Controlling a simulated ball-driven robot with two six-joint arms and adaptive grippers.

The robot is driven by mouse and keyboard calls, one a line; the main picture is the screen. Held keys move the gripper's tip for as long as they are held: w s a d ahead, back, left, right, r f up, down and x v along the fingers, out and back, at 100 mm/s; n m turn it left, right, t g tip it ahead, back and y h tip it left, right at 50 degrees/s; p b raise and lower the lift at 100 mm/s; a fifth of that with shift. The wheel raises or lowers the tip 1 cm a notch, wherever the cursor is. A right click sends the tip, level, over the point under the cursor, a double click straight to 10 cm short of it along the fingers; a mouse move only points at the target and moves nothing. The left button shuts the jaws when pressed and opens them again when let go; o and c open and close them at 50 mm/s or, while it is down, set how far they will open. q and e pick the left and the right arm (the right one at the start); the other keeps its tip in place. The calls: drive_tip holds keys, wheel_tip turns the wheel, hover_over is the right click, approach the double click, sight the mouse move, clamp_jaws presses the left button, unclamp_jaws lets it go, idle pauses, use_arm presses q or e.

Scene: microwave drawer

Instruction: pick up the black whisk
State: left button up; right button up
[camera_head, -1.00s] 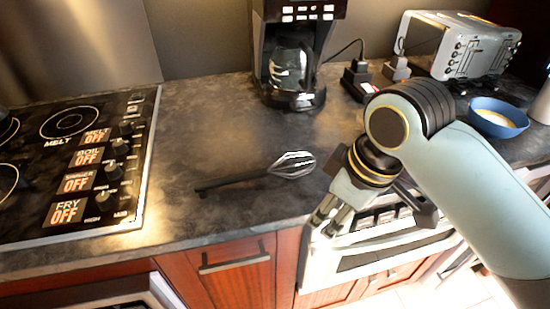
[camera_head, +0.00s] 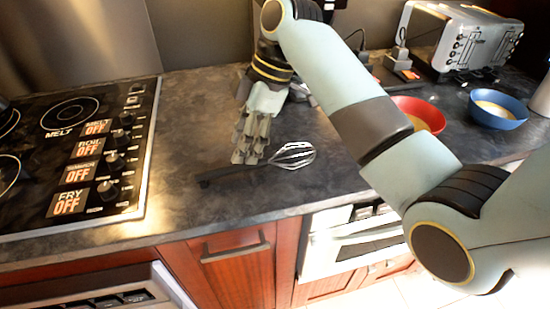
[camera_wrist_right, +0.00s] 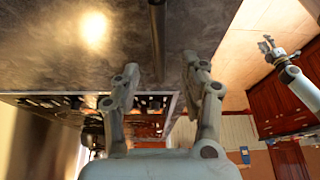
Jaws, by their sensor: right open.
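The black whisk (camera_head: 296,155) lies on the dark countertop, its wire head to the right and its black handle to the left. My right gripper (camera_head: 246,157) is open, pointing down at the handle, and hides part of it. In the right wrist view the dark handle (camera_wrist_right: 158,40) runs between and beyond the spread fingertips of my right gripper (camera_wrist_right: 167,88). I cannot tell whether the fingers touch it. My left gripper (camera_wrist_right: 272,50) shows small at the right of the wrist view; its opening is unclear.
A stovetop (camera_head: 75,150) lies left of the whisk. A red bowl (camera_head: 422,113), a blue bowl (camera_head: 497,108) and a toaster (camera_head: 462,40) stand to the right. The counter's front edge is close, above wooden cabinets (camera_head: 235,265). The coffee maker is mostly hidden behind my arm.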

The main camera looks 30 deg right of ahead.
sight(238, 165)
drive_tip(key=x, duration=0.6)
drive_tip(key=shift+d+f+p, duration=0.2)
drive_tip(key=shift+p, duration=0.2)
drive_tip(key=shift+c, duration=0.2)
clamp_jaws()
